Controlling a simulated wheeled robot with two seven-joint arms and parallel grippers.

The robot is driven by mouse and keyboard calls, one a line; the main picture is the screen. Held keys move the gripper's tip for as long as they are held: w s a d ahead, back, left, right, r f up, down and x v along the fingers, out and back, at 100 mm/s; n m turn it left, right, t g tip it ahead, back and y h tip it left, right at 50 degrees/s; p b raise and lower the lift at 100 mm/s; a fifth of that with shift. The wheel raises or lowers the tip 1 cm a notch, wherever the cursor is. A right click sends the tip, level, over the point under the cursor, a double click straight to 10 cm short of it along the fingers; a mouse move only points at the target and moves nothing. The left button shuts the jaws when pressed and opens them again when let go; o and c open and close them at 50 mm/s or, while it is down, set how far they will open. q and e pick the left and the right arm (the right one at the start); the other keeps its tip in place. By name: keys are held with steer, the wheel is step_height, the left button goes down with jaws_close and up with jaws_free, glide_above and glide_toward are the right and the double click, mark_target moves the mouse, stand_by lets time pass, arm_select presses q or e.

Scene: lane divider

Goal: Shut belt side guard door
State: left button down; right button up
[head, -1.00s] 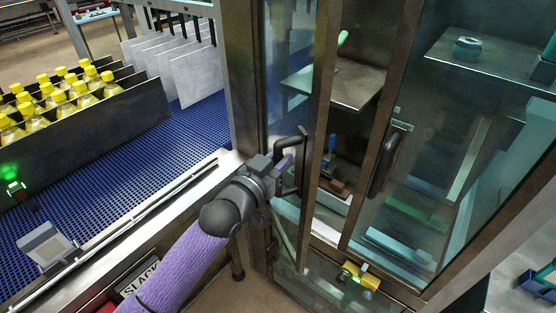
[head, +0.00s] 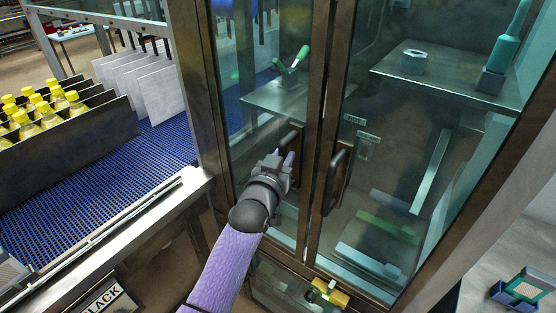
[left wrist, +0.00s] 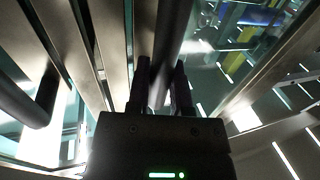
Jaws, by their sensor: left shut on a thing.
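The left glass guard door (head: 222,95) has a metal frame and a dark upright handle (head: 295,143). My left gripper (head: 284,162) is shut on this handle, which also shows between its fingers (left wrist: 160,80) in the left wrist view as a dark bar (left wrist: 173,38). The door stands nearly in line with the right glass door (head: 400,175), their frames side by side. I cannot tell whether a small gap is left between them. The right door has its own dark handle (head: 337,180). My right gripper is not in view.
A blue conveyor belt (head: 95,190) runs at the left, with yellow-capped bottles (head: 42,112) and white panels (head: 150,85). Behind the glass, a shelf (head: 450,82) bears a hex nut (head: 414,60). A yellow fitting (head: 328,292) sits low at the doors.

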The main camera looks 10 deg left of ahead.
arm_select(q)
steer(key=shift+r, duration=0.2)
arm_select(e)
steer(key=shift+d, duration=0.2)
arm_select(q)
steer(key=c, duration=0.8)
jaws_free()
steer(key=shift+w+d, duration=0.1)
steer(key=shift+o, duration=1.2)
steer(key=shift+w+d+f, duration=0.15)
steer(key=shift+w, duration=0.05)
steer(key=shift+s, duration=0.1)
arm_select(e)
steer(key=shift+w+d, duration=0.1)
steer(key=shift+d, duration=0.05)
arm_select(q)
steer(key=s+a, duration=0.1)
steer(key=s, duration=0.9)
steer(key=shift+a+p, duration=0.3)
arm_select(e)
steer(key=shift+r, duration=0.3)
